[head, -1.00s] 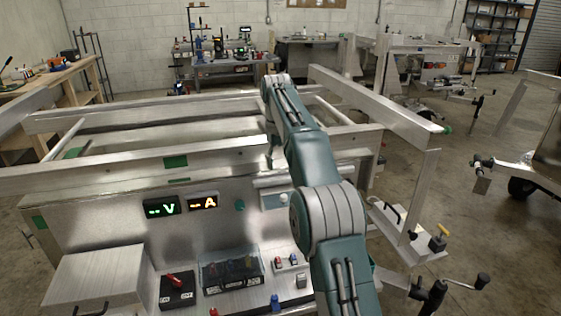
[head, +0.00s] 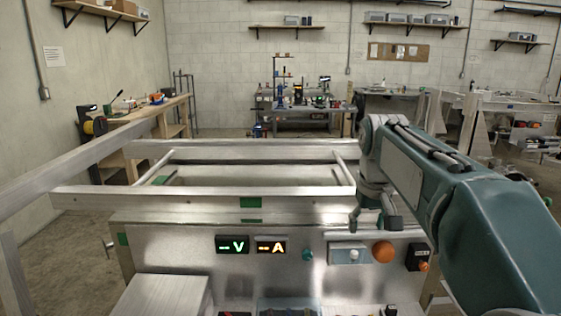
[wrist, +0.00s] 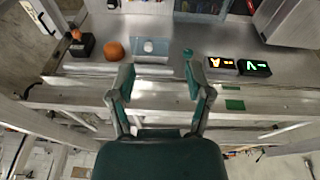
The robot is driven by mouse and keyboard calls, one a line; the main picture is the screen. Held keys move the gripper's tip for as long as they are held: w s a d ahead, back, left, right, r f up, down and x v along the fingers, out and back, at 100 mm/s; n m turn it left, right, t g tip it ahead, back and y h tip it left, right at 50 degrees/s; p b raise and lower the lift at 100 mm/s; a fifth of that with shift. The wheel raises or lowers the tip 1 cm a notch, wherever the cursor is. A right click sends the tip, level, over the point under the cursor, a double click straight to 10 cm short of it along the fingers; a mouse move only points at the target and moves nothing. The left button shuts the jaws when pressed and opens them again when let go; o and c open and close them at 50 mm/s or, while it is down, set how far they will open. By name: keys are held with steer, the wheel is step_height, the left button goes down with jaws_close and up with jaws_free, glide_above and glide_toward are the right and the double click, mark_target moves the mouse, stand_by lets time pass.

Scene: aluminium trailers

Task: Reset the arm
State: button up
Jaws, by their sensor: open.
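My arm comes in from the right in the head view, with its elbow at the upper middle. My gripper (head: 377,218) hangs down in front of the trailer's top rail, at the right part of the metal control panel (head: 180,252). In the wrist view my gripper (wrist: 157,72) has its two fingers spread wide with nothing between them. The panel shows upside down there, with an orange knob (wrist: 114,49) and a grey switch plate (wrist: 152,46) beyond the fingertips.
The panel carries a green V display (head: 232,244) and an amber A display (head: 271,245). The aluminium trailer frame (head: 240,150) spans the middle. A wooden workbench (head: 175,110) stands at the left wall, and another bench is at the back.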

steer(key=s+f+t, duration=0.1)
steer(key=s+f, duration=0.2)
steer(key=s, duration=0.5)
steer(key=s+a+f+t, duration=0.1)
steer(key=s+f, duration=0.3)
steer(key=s, duration=0.4)
steer(key=s+a+f+m+t, duration=0.1)
steer(key=s+f, duration=0.3)
steer(key=s, duration=0.4)
steer(key=shift+s+f, duration=0.15)
steer(key=shift+f, duration=0.05)
stand_by(1.3)
